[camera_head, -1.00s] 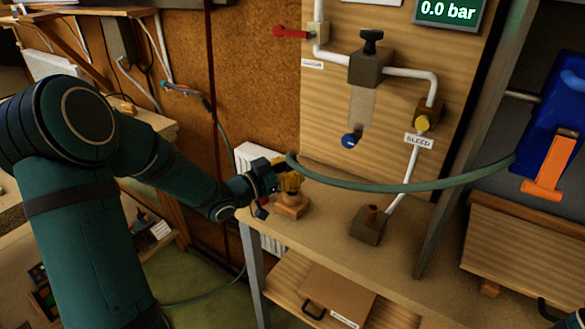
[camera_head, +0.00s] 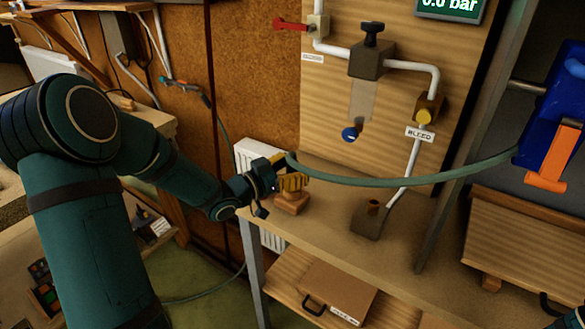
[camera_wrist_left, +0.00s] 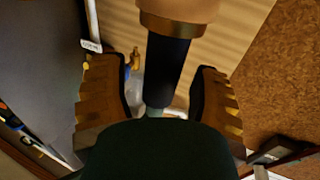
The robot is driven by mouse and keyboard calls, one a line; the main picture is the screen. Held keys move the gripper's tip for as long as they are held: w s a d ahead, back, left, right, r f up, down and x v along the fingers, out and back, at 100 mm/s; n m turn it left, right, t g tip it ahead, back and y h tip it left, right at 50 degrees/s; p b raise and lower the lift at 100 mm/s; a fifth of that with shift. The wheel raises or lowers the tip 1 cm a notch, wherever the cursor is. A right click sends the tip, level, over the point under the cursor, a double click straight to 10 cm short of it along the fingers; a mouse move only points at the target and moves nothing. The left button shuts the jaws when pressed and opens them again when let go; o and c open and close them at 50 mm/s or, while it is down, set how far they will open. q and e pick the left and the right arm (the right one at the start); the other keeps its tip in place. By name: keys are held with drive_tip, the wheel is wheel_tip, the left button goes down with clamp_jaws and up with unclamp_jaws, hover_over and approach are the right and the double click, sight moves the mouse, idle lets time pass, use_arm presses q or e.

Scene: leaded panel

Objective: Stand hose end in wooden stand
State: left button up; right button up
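The green hose (camera_head: 420,181) arcs from the blue holder at the right to my left gripper (camera_head: 291,182). Its end has a black sleeve (camera_wrist_left: 167,70) and a brass-coloured collar (camera_wrist_left: 178,25). In the left wrist view the collar meets a tan wooden piece (camera_wrist_left: 190,8), apparently the top of the wooden stand (camera_head: 290,203). The hose end looks upright there; how deep it sits is hidden. My left gripper, also in the wrist view (camera_wrist_left: 160,85), is open around the sleeve, with gaps on both sides.
The stand is on a wooden bench (camera_head: 330,218) near its left end. A dark block with a brown port (camera_head: 369,222) stands to the right. A blue holder with an orange handle (camera_head: 553,158) hangs at right.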

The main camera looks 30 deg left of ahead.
use_arm(q)
drive_tip(key=v, duration=1.2)
idle(0.4)
